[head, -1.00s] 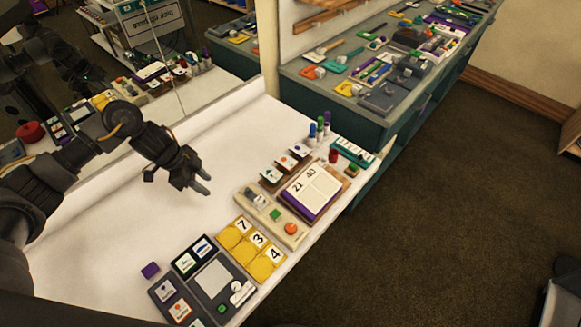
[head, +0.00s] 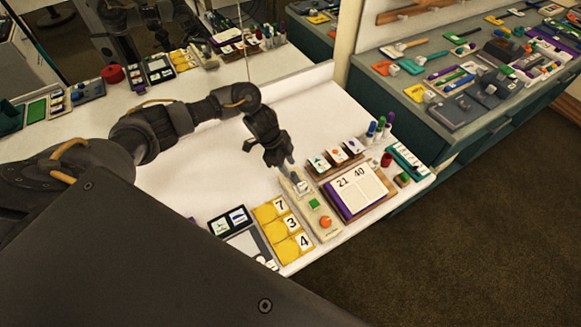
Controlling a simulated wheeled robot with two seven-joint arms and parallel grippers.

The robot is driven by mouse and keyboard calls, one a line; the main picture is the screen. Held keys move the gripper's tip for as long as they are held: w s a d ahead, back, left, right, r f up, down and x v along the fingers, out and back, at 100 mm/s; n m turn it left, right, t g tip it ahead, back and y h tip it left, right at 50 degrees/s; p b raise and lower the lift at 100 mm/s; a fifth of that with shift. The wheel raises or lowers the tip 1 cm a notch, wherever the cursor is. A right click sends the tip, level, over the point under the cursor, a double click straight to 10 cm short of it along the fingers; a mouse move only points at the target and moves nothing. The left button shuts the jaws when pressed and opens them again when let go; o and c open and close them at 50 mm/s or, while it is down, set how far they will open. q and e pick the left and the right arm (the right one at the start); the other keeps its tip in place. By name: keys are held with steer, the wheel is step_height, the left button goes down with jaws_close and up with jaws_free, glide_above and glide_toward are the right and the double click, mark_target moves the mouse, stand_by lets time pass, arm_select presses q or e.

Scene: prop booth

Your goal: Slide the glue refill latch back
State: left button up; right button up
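A long beige panel (head: 322,237) lies on the white table, with a small pale latch-like piece (head: 302,186) at its far end, a green square button and an orange round knob nearer the front edge. No label names the glue refill latch, but this piece looks like it. My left gripper (head: 289,168) points down at the far end of the panel, just behind the pale piece. Its fingertips look close together. I cannot tell whether they touch the panel or how wide they are open. My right gripper is not in view.
Small picture cards stand behind the book. Bottles (head: 376,128) stand at the back right. The table (head: 185,185) is clear at left. A mirror is behind.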

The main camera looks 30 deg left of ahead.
mark_target(295, 178)
arm_select(q)
steer(key=shift+x, duration=1.4)
steer(key=shift+c, duration=0.4)
jaws_close()
